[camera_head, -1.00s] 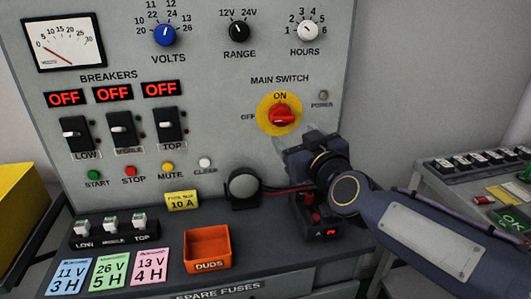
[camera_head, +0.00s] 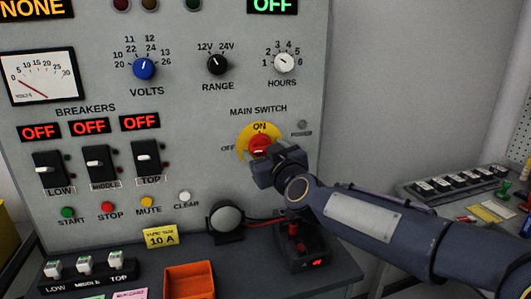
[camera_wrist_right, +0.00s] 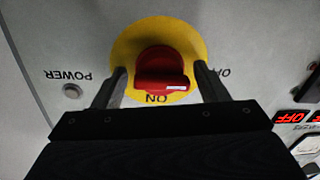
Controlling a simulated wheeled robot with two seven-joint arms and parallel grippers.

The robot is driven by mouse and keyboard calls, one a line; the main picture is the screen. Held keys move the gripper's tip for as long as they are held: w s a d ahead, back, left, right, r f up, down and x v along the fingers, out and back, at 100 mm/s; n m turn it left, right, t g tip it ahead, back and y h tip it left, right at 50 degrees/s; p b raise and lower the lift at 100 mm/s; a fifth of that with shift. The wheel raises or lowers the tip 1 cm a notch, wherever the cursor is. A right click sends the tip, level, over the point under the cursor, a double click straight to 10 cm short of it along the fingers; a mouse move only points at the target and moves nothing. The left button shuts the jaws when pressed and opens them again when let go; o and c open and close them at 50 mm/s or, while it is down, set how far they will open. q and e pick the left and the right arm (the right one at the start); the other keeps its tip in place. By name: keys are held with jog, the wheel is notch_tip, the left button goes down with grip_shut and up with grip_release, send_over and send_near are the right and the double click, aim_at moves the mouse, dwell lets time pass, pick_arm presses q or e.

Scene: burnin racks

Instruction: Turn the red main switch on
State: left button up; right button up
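The red main switch (camera_head: 259,144) is a round knob on a yellow disc (camera_head: 244,135), on the upright grey panel. ON is printed above it and OFF to its left. In the wrist view, which is upside down, the red knob (camera_wrist_right: 160,66) has its grip bar lying crosswise, with a white mark at the end on the OFF side. My right gripper (camera_head: 264,165) is at the switch and partly hides it. In the wrist view its two fingers (camera_wrist_right: 160,70) stand apart, one on each side of the knob, with gaps visible. My left gripper is not in view.
The POWER lamp (camera_head: 302,125) beside the switch looks unlit. Breaker displays (camera_head: 89,126) read OFF. A round grey part (camera_head: 226,219), a small black device (camera_head: 303,250) and an orange bin (camera_head: 189,281) stand on the shelf below. Another bench is at the right.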

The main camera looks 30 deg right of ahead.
jog(key=c, duration=0.8)
jog(key=m+b, duration=0.1)
jog(key=m, duration=0.3)
jog(key=shift+f+b, duration=0.1)
jog(key=shift+b, duration=0.2)
jog(key=m+b, duration=0.1)
jog(key=m, duration=0.3)
jog(key=shift+a+m+t, duration=0.1)
jog(key=shift+m+t, duration=0.2)
jog(key=m+h+b, duration=0.1)
jog(key=m, duration=0.4)
jog(key=shift+w+a, duration=0.1)
jog(key=shift+o, duration=0.2)
jog(key=m+b, duration=0.1)
jog(key=m, duration=0.4)
jog(key=shift+a+f+h, duration=0.1)
jog(key=shift+h, duration=0.3)
jog(key=shift+b, duration=0.3)
